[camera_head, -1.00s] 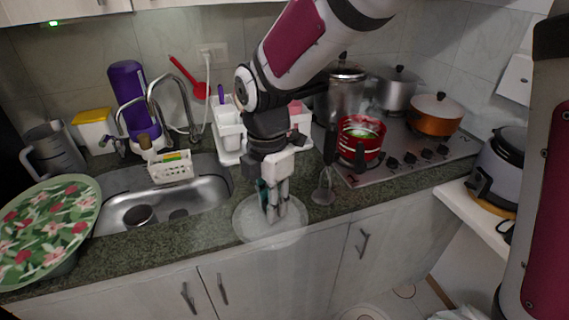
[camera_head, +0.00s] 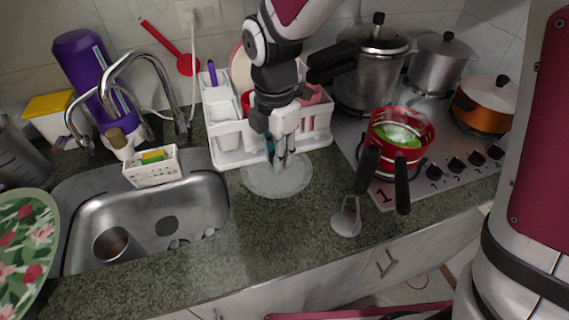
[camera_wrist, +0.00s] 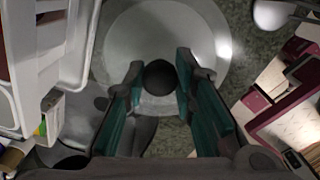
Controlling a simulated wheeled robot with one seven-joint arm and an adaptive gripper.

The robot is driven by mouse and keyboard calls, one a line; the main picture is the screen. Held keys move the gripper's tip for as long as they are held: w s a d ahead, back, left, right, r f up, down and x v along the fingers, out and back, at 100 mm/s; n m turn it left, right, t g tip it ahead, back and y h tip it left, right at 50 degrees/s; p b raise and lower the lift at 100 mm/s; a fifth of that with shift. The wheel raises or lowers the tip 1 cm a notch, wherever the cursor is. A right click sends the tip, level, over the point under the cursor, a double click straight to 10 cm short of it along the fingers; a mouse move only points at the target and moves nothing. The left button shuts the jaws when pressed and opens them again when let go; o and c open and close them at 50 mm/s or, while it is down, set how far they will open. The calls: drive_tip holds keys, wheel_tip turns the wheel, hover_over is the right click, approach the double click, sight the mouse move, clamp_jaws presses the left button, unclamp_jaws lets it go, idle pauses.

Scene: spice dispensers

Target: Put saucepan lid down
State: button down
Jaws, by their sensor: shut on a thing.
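The saucepan lid (camera_head: 262,182) is a clear round glass disc with a dark knob. My gripper (camera_head: 278,162) points down over its middle and is shut on the knob. In the wrist view the knob (camera_wrist: 160,77) sits between my teal finger pads, with the pale glass disc (camera_wrist: 200,45) around it. The lid is level, at or just above the granite counter (camera_head: 270,225) in front of the white dish rack. I cannot tell if it touches the counter. The red saucepan (camera_head: 412,155) stands uncovered on the stove, with green contents.
The white dish rack (camera_head: 225,160) is close behind the lid. The steel sink (camera_head: 200,210) is at the left, and a metal ladle (camera_head: 345,220) lies to the right. The stove (camera_head: 440,185) holds several pots. Counter in front of the lid is clear.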

drive_tip(key=shift+f, duration=3.5)
drive_tip(key=shift+f, duration=0.1)
drive_tip(key=c, duration=1.3)
unclamp_jaws()
